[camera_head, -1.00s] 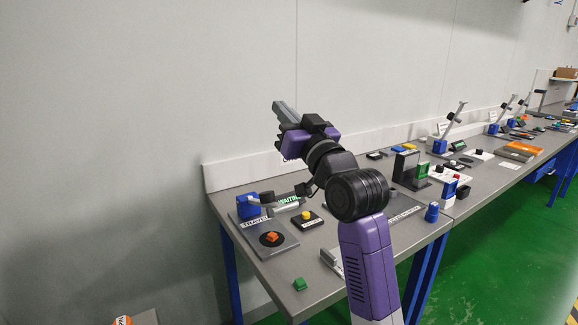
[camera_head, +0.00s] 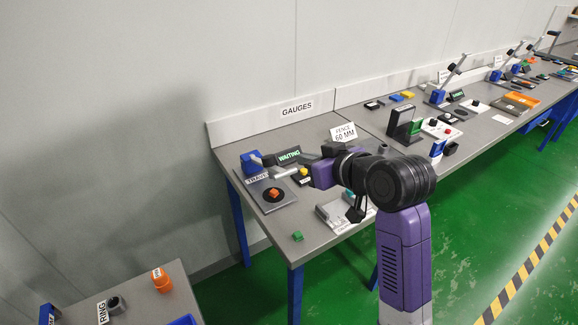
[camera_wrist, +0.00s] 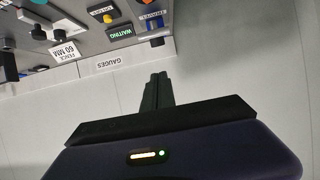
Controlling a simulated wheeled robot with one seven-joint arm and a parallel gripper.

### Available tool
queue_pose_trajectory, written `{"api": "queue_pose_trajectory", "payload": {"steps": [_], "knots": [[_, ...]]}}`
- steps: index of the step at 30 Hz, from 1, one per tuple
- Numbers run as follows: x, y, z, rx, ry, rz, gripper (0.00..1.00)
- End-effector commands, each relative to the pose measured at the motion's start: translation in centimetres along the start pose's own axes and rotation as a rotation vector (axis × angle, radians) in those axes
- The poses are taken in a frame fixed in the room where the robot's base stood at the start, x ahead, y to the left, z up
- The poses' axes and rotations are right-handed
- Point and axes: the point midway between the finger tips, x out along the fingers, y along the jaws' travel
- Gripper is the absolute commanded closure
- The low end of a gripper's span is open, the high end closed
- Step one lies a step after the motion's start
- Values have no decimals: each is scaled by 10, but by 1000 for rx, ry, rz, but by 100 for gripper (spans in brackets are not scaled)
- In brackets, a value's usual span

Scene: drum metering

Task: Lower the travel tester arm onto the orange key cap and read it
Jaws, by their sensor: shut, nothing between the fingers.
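The travel tester (camera_head: 251,164) is a blue block with a dark hinge on a grey plate at the near left of the bench. The orange key cap (camera_head: 273,192) sits on a black disc on that plate, uncovered. The tester arm is hard to make out behind my gripper. A display (camera_head: 288,155) behind reads WAITING in green. My gripper (camera_head: 281,174) is shut and empty, its fingers pointing left near the tester. In the wrist view its closed fingers (camera_wrist: 158,78) stand against the pale wall; the tester (camera_wrist: 154,21) shows upside down at the top.
A yellow button block (camera_head: 302,175) stands just right of the tester, close to my gripper. A green cube (camera_head: 297,236) lies at the front edge. A grey fixture (camera_head: 345,210) stands under my arm. A FENCE 60 MM sign (camera_head: 343,132) stands behind.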

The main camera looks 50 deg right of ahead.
Motion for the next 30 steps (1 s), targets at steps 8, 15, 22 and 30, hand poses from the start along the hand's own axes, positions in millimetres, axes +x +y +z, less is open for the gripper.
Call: {"api": "queue_pose_trajectory", "payload": {"steps": [8, 15, 22, 30], "knots": [[49, 0, -2, 1, -1, -1, 100], [95, -1, -2, 1, 0, -1, 100], [99, 0, 31, 1, 0, 0, 100], [101, 0, 38, 0, 2, 0, 100]]}}
